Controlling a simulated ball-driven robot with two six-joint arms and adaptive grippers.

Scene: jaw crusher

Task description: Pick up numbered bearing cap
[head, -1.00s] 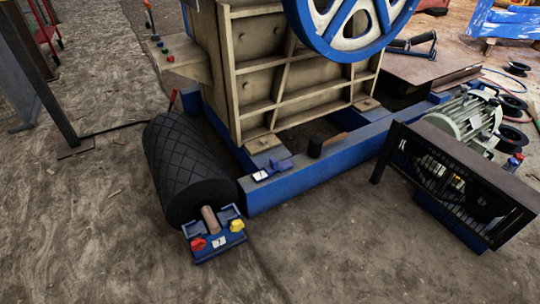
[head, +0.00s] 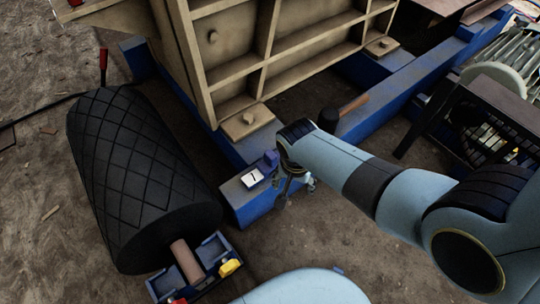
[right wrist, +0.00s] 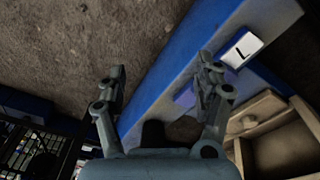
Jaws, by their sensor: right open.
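The numbered bearing cap is a small blue block with a white label (head: 252,178) bearing a dark mark, lying on the blue frame beam (head: 250,205). The label also shows at upper right in the right wrist view (right wrist: 241,48), beyond the right-hand finger. My right gripper (head: 293,186) hangs just to the right of the cap in the head view. In the right wrist view its two fingers (right wrist: 160,75) are spread apart with nothing between them, over the beam's edge. The cap is not between the fingers. My left gripper is not in view.
A black ridged roller (head: 140,175) lies at left, its shaft in a blue housing (head: 215,255) with a yellow knob. A hammer (head: 330,118) lies on the frame behind my right arm. The beige crusher body (head: 240,60) rises behind the cap. A motor guard (head: 495,110) stands at right.

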